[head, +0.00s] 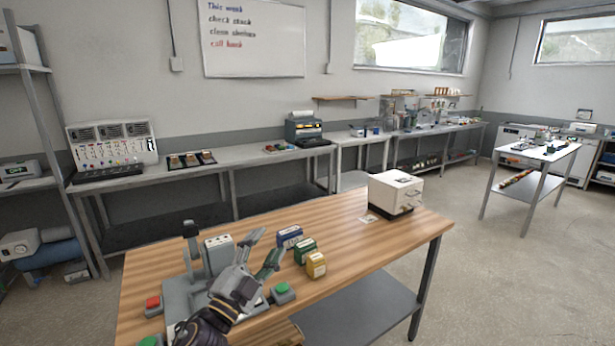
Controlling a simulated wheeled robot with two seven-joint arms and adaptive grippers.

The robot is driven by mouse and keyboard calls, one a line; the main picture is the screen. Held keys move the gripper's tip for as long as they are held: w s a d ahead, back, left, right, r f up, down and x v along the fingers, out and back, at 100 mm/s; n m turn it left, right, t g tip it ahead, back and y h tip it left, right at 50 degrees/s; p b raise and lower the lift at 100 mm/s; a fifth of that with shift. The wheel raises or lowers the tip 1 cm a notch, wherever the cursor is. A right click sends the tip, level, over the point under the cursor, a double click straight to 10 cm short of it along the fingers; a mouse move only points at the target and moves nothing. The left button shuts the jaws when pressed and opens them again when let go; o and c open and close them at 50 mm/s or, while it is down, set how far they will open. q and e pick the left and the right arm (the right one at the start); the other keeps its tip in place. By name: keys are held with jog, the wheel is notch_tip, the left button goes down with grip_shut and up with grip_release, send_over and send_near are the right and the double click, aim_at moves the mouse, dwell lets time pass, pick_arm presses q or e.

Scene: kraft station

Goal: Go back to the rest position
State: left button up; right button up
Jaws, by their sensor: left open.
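My left gripper (262,257) is in the lower middle of the head view, over the near part of the wooden table (345,238). Its fingers are spread, and I see nothing held between them. It is in front of a grey press-like machine (217,252) with a black-knobbed lever, and covers part of its base. My right gripper is not in view.
Blue (290,237), green (304,250) and yellow (316,265) boxes stand just right of my left gripper. A green button (281,291) and a red button (153,304) flank the machine. A white box-shaped device (395,192) stands at the table's far right. Open floor (500,290) lies right.

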pick_arm(q)
jog(key=s+a+f+n+g+y, duration=0.3)
jog(key=a+f+n+y, duration=0.25)
jog(key=f, duration=0.35)
jog(key=s+a+f+n+g+y, duration=0.25)
jog(key=a+f+n+y, duration=0.3)
jog(key=f, duration=0.35)
jog(key=s+a+f+n+g+h, duration=0.1)
jog(key=s+f+n+g, duration=0.1)
jog(key=s+f+g, duration=0.6)
jog(key=s+f+n+g+h, duration=0.1)
jog(key=s+f+n+g, duration=0.15)
jog(key=s+f, duration=0.7)
jog(key=s+f+m+g, duration=0.1)
jog(key=s+f, duration=0.2)
jog(key=f, duration=1.2)
jog(key=s+f+g, duration=0.1)
jog(key=s+f, duration=0.1)
jog(key=f, duration=1.4)
jog(key=s+a+f, duration=0.2)
jog(key=s+f, duration=0.7)
jog(key=s, duration=0.2)
jog(key=s+a+f, duration=0.3)
jog(key=s+f, duration=0.6)
jog(key=s, duration=0.2)
jog(key=shift+a+f+g+y, duration=0.15)
jog(key=shift+f+g+y, duration=0.15)
jog(key=shift+f+y, duration=0.1)
